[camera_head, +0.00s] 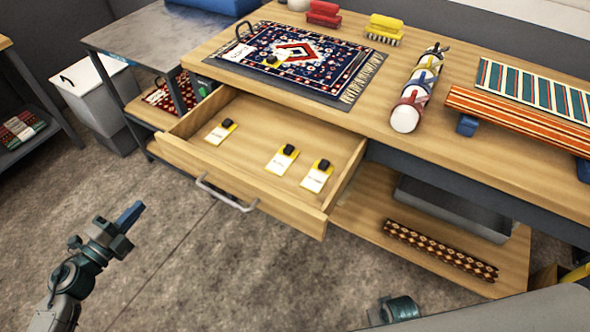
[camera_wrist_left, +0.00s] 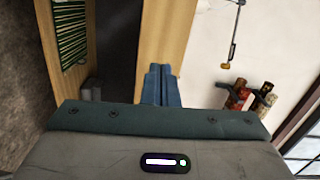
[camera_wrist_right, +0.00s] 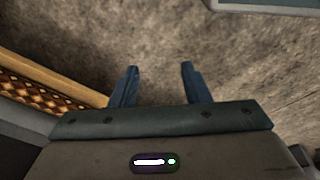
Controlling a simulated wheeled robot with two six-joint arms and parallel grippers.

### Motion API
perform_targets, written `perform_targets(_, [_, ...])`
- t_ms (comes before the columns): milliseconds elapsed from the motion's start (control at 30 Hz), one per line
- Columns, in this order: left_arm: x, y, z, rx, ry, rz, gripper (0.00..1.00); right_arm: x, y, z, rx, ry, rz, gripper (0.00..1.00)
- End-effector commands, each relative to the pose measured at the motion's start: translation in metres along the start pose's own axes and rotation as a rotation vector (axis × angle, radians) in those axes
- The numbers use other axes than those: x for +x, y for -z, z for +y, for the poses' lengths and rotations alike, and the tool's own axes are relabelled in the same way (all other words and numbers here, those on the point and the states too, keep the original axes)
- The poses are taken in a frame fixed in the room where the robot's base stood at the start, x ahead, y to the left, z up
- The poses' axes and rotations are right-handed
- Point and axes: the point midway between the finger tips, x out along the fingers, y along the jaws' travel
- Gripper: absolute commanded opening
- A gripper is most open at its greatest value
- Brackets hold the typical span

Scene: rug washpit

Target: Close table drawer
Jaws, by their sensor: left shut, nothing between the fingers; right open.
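The wooden table drawer (camera_head: 240,185) is pulled out from under the tabletop in the head view. Its grey bar handle (camera_head: 226,195) is on the front panel. Several small white cards with yellow-and-black tops, such as one card (camera_head: 316,180), lie inside. My left gripper (camera_head: 134,214) is to the left of the drawer front, over the floor, apart from the handle. Its blue fingers (camera_wrist_left: 161,84) are together and empty in the left wrist view. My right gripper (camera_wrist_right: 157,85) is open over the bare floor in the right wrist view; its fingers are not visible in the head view.
The wooden table (camera_head: 405,150) holds a patterned rug (camera_head: 295,55), brushes and a roll stand. A lower shelf (camera_head: 360,215) carries a grey bin and a rolled rug (camera_head: 440,248). A grey side table (camera_head: 160,40) stands left. Floor in front is clear.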

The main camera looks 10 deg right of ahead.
Motion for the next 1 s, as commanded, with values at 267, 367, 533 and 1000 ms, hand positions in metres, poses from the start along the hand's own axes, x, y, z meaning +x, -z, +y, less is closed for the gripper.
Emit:
perform_targets(267, [0.009, 0.019, -0.012, 0.088, 0.015, 0.076, 0.0, 0.002, 0.001, -0.001, -0.001, 0.0, -0.002, 0.42])
perform_targets(367, [0.019, 0.019, -0.013, 0.085, 0.017, 0.073, 0.0, 0.009, -0.005, -0.002, 0.001, 0.001, -0.01, 0.42])
perform_targets(533, [0.046, 0.021, -0.015, 0.082, 0.019, 0.072, 0.0, 0.029, -0.02, -0.002, 0.003, 0.003, -0.025, 0.42])
perform_targets(1000, [0.13, 0.028, -0.013, 0.08, 0.014, 0.073, 0.0, 0.072, -0.056, -0.001, 0.008, 0.003, -0.037, 0.42])
